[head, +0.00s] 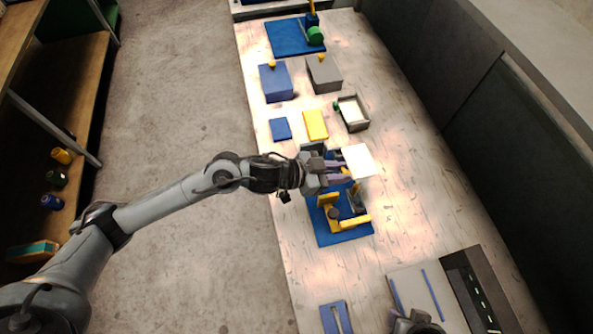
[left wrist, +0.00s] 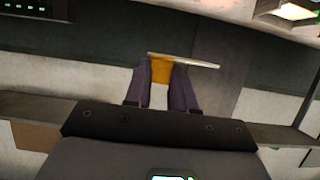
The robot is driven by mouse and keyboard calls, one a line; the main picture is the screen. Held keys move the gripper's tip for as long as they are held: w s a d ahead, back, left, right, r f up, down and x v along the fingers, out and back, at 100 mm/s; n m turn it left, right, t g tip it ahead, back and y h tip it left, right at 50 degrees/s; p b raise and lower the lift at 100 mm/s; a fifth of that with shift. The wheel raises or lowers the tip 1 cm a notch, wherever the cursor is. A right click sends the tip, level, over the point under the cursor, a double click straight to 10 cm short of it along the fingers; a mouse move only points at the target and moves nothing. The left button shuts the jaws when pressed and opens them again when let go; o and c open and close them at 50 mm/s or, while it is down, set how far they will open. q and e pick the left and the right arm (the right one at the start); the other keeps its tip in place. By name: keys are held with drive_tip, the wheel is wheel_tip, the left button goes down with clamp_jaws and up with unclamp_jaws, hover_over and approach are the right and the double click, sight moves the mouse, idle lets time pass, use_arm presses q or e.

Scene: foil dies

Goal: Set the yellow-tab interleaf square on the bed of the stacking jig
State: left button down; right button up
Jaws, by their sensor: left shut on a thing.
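My left gripper (head: 346,171) is shut on the yellow-tab interleaf, a thin white square (head: 359,160) held out flat beyond the fingertips. In the left wrist view the yellow tab (left wrist: 162,71) sits between the two purple fingers, with the white sheet (left wrist: 190,62) nearly edge-on past them. The stacking jig (head: 334,239) has a blue base with yellow fences and a grey upright part. It stands on the table just below the gripper in the head view; the gripper and sheet overlap its upper edge. Part of my right gripper (head: 414,323) shows at the bottom edge, its fingers unclear.
Above the jig in the picture lie a blue block (head: 280,129), a yellow block (head: 315,125) and a grey tray (head: 355,124) with something white inside. Blue (head: 276,84) and grey (head: 323,75) boxes stand beyond. A grey panel (head: 415,289) and slotted blue piece (head: 335,317) lie nearer.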

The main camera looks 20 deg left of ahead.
use_arm(q)
drive_tip(key=w+a+f, duration=0.2)
drive_tip(key=a+f, duration=0.8)
drive_tip(key=shift+w+a+f, duration=0.2)
drive_tip(key=shift+w+a, duration=0.1)
drive_tip(key=shift+f, duration=0.15)
drive_tip(key=shift+f, duration=0.15)
drive_tip(key=c, duration=0.9)
unclamp_jaws()
drive_tip(key=shift+c, duration=0.2)
